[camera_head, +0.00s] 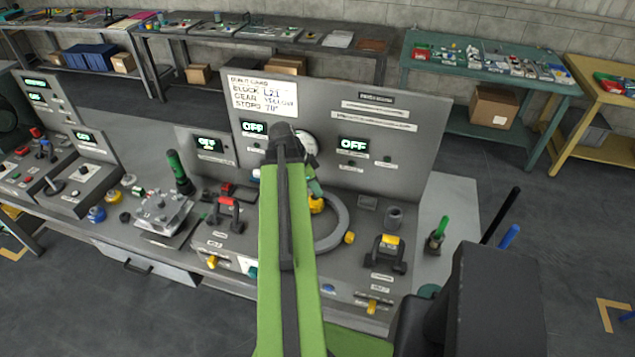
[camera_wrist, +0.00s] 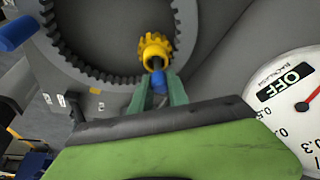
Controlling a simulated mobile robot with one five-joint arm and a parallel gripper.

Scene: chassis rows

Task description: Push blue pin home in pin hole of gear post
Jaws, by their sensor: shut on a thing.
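The blue pin (camera_wrist: 159,82) is between the teal fingers of my gripper (camera_wrist: 159,92) in the wrist view. My gripper is shut on it. The pin's far end is close in front of the yellow gear (camera_wrist: 155,48), at the dark centre of the gear. I cannot tell whether its tip is in the pin hole. The gear post is mostly hidden by the gear and pin. In the head view the yellow gear (camera_head: 316,204) shows just right of my green arm, below my gripper (camera_head: 313,187); the pin is hidden there.
A grey toothed ring (camera_wrist: 88,78) curves around the left of the gear. A round gauge (camera_wrist: 292,105) is at the right in the wrist view. The bench panel (camera_head: 405,160) rises behind. A black block with a yellow top (camera_head: 387,254) stands right of the ring.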

